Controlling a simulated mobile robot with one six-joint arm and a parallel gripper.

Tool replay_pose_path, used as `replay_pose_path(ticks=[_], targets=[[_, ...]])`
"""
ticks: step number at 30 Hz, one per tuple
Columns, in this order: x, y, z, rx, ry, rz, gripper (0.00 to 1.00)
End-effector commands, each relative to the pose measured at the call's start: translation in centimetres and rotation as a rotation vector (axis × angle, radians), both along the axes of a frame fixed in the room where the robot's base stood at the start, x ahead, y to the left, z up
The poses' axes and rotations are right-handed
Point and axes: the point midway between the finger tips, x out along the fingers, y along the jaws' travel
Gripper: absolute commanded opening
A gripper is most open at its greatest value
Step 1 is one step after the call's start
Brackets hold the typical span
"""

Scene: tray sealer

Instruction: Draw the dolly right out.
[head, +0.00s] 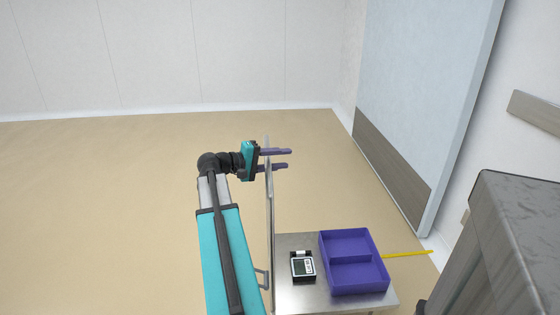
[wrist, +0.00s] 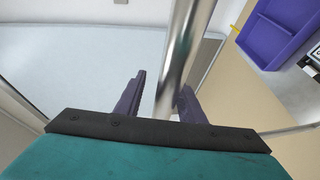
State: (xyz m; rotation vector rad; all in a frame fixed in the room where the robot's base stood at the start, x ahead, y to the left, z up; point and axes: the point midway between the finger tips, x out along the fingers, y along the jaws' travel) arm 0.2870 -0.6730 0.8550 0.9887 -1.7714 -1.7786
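The dolly (head: 293,245) shows in the head view as a steel top at lower middle. A tall, thin metal handle frame (head: 270,215) rises at its left edge. My gripper (head: 289,158) is at the upper part of this frame, its two dark purple fingers reaching past it to the right. In the wrist view the fingers (wrist: 162,80) stand apart, with the round metal bar (wrist: 178,60) of the handle between them, close to the right finger. A clear gap shows between the bar and the left finger. The dolly's wheels are hidden.
A purple two-part tray (head: 325,262) and a small black-and-white device (head: 302,266) sit on the steel top. A yellow rod (head: 408,254) sticks out to the right. A dark grey cabinet (head: 505,250) stands at right, near a pale door panel (head: 415,90). The left floor (head: 90,220) is clear.

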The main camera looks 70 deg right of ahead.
Motion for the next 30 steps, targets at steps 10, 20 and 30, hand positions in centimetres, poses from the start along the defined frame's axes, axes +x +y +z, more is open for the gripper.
replay_pose_path(ticks=[10, 20, 30], targets=[[1.1, 1.3, 0.2, 0.001, -0.001, 0.0, 0.36], [4.1, 4.8, 1.2, 0.001, -0.001, 0.001, 0.36], [7.3, 8.5, 2.1, -0.001, 0.0, 0.003, 0.36]])
